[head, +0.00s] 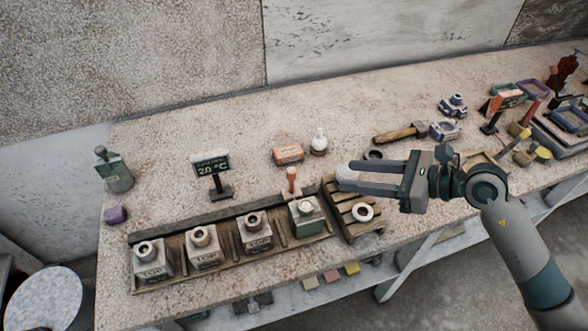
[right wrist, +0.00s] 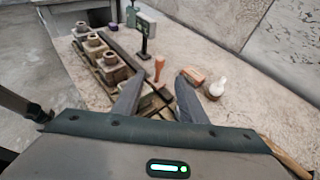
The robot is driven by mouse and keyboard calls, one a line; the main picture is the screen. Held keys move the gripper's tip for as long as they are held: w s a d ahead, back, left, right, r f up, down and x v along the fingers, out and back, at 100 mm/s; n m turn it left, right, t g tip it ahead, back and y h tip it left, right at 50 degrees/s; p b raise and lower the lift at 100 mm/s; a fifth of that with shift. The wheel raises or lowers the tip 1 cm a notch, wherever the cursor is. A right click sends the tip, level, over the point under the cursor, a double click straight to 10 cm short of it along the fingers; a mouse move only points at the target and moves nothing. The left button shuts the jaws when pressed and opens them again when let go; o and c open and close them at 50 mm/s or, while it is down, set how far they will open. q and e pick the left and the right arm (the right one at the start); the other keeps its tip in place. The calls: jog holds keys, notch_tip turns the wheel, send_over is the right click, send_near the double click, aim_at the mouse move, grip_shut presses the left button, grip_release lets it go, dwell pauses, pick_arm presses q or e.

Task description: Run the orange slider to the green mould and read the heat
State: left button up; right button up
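The orange slider (head: 292,176) stands upright at the right end of the dark rail (head: 226,212), just behind the green mould (head: 309,224). I cannot tell if it lines up exactly. The green mould is the rightmost in the wooden rack. The small display (head: 211,168) behind the rail reads about 20 °C; its upper line is too small to read. My right gripper (head: 343,180) is open, above the slatted pallet, right of the slider and apart from it. In the right wrist view the slider (right wrist: 159,67) shows ahead between the open fingers (right wrist: 158,97). My left gripper is out of view.
Grey moulds (head: 203,247) fill the rack to the left. The slatted pallet (head: 337,206) holds a white ring (head: 363,212). An orange box (head: 289,154) and a white-topped bottle (head: 319,143) stand behind the slider. A mallet (head: 398,133) lies farther right.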

aim_at(294, 170)
jog(key=p+x, duration=0.6)
jog(key=x, duration=1)
jog(key=shift+w+a, duration=0.2)
jog(key=shift+w+a+f, duration=0.15)
jog(key=shift+a+f, duration=0.1)
jog(key=shift+a, duration=0.1)
